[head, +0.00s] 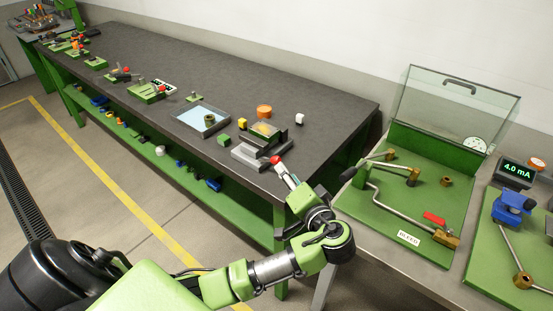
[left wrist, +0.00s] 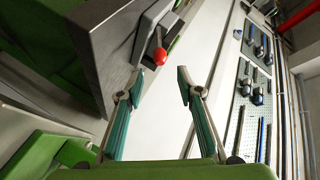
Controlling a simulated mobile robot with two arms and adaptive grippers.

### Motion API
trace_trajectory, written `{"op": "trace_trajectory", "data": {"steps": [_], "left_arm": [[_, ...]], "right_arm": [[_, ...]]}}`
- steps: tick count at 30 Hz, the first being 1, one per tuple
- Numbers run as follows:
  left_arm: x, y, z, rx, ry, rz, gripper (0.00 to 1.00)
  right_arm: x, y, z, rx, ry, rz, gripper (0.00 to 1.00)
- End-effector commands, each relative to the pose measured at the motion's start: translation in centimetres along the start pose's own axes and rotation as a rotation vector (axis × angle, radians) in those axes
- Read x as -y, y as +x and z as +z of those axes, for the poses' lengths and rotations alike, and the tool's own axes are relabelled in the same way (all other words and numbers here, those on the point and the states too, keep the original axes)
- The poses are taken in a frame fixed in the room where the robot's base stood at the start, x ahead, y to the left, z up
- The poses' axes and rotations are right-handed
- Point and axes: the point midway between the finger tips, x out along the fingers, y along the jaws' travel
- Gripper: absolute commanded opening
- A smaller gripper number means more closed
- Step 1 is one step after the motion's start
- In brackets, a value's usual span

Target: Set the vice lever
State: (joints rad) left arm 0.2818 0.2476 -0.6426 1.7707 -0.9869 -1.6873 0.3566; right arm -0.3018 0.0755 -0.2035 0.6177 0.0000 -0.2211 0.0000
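The vice (head: 250,155) is a grey and green block at the front edge of the dark workbench, at its near end. Its lever ends in a red ball knob (head: 276,160). In the left wrist view the red knob (left wrist: 160,57) and its dark lever (left wrist: 158,36) stand out from the vice's grey side. My left gripper (head: 287,177) is close to the knob, partly hidden by its own wrist. In the left wrist view my left gripper (left wrist: 160,82) is open and empty. The knob appears beyond the gap between its fingertips, and I see no grip on it. My right gripper is not in view.
The workbench (head: 330,110) carries a blue-topped tray (head: 203,120), an orange round part (head: 264,111), a yellow cube (head: 242,123) and a white block (head: 300,119). A green pipe panel (head: 390,220) with a raised clear cover (head: 450,105) stands at right.

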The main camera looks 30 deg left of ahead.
Motion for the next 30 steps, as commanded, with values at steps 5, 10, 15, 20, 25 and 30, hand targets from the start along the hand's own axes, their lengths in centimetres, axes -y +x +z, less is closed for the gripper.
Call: {"op": "trace_trajectory", "data": {"steps": [5, 10, 15, 20, 25, 30], "left_arm": [[0.3, 4.1, -0.1, 0.002, 0.002, -0.004, 0.33], [0.2, 7.2, 0.0, 0.002, 0.003, -0.002, 0.33], [0.0, 9.1, 0.0, 0.001, 0.001, 0.001, 0.33], [0.0, 9.7, 0.0, 0.001, 0.0, 0.002, 0.33], [0.0, 9.7, 0.0, 0.001, 0.0, 0.002, 0.33], [0.0, 9.7, 0.0, 0.001, 0.0, 0.002, 0.05]], "right_arm": [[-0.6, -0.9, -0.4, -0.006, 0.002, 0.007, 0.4], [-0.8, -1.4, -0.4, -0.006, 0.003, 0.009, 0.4], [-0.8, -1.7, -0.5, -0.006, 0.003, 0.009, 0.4], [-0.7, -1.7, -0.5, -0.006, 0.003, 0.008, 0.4], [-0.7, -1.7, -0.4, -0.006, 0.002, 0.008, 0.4], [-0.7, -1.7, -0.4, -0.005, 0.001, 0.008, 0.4]]}}
